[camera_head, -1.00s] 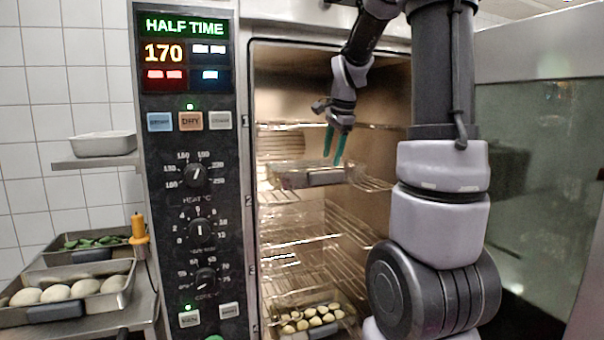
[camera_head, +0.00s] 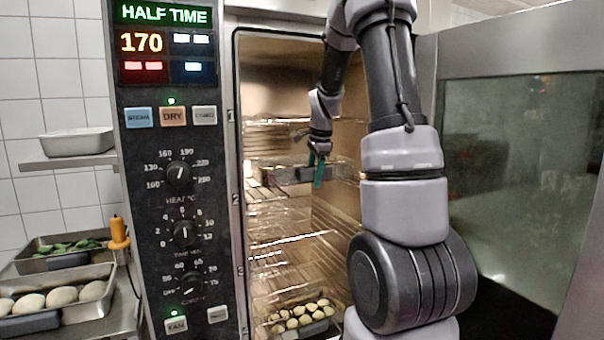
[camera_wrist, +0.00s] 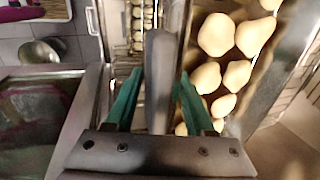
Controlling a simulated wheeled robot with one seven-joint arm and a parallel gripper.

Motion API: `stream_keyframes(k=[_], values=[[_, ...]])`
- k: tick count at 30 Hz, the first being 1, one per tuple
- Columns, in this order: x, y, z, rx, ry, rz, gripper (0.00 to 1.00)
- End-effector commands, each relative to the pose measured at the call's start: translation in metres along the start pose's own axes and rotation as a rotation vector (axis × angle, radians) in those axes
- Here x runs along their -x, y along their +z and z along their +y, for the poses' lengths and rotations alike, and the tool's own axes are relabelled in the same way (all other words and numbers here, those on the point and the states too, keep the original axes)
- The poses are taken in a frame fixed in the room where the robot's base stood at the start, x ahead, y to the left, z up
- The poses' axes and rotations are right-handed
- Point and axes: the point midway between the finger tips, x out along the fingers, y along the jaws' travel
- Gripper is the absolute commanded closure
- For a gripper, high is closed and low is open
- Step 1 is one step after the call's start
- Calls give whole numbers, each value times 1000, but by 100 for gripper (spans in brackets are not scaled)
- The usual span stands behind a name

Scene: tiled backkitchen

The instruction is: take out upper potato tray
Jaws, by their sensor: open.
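The upper potato tray (camera_head: 280,172) is a metal tray on an upper rack inside the open oven. In the wrist view its potatoes (camera_wrist: 228,52) show as several pale pieces at the right, and its grey handle (camera_wrist: 160,80) runs upright in the middle. My gripper (camera_head: 319,170) is at the front of this tray. Its green fingers also show in the wrist view (camera_wrist: 158,88), open, one on each side of the handle. I cannot tell whether they touch it.
A lower potato tray (camera_head: 302,318) sits at the bottom of the oven. The oven door (camera_head: 520,190) stands open at the right. The control panel (camera_head: 178,200) is at the left, beside a shelf with trays of dough (camera_head: 60,296) and green vegetables (camera_head: 66,247).

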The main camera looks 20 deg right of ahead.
Motion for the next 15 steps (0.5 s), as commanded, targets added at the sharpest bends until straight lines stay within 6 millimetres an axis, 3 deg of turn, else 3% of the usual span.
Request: stream_keyframes(k=[3,7,8,15], values=[[0,0,0,0,0,0,46],[0,0,0,0,0,0,96],[0,0,0,0,0,0,100],[1,0,0,0,-1,0,100]])
